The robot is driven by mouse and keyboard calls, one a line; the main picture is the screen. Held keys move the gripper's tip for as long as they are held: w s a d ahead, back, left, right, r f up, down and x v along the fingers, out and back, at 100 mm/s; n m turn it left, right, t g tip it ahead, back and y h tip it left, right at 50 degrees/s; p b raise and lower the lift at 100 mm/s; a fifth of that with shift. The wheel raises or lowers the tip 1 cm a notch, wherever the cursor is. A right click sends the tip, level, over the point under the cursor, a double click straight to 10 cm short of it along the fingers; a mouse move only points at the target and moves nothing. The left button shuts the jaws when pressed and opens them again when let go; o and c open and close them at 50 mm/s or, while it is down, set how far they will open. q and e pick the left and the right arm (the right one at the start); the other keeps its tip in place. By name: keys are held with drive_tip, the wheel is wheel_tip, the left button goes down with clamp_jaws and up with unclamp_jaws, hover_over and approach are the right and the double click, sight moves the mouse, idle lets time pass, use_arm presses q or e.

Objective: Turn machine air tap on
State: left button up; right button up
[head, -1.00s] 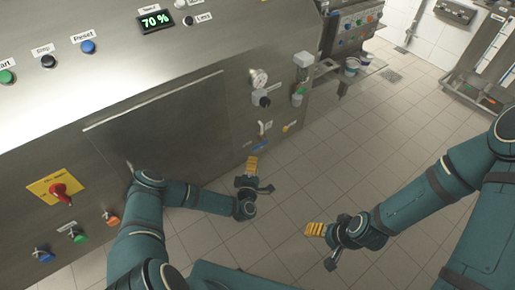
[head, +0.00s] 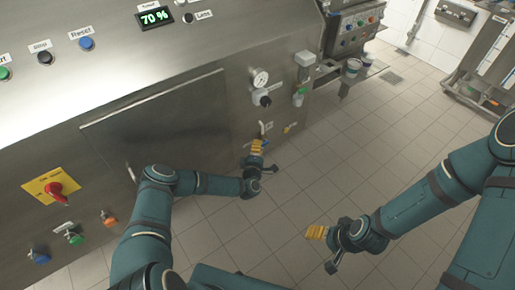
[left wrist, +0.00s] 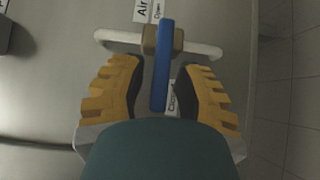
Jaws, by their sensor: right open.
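The air tap has a long blue handle (left wrist: 161,65) on a brass-coloured body (left wrist: 150,40) with a pale pipe across it. An "Air" label and another partly hidden label are beside it. In the left wrist view the handle runs lengthwise between the two yellow-padded fingers of my left gripper (left wrist: 157,85), with a gap on each side. The left gripper is open, and in the head view it is at the machine's lower front (head: 264,157), mostly hiding the tap. My right gripper (head: 325,246) is open and empty above the floor.
The steel machine (head: 165,125) has a gauge (head: 260,77), a red rotary switch (head: 57,190) on a yellow plate, and several small coloured taps at lower left.

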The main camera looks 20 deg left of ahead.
use_arm(q)
clamp_jaws()
drive_tip(key=shift+r, duration=0.1)
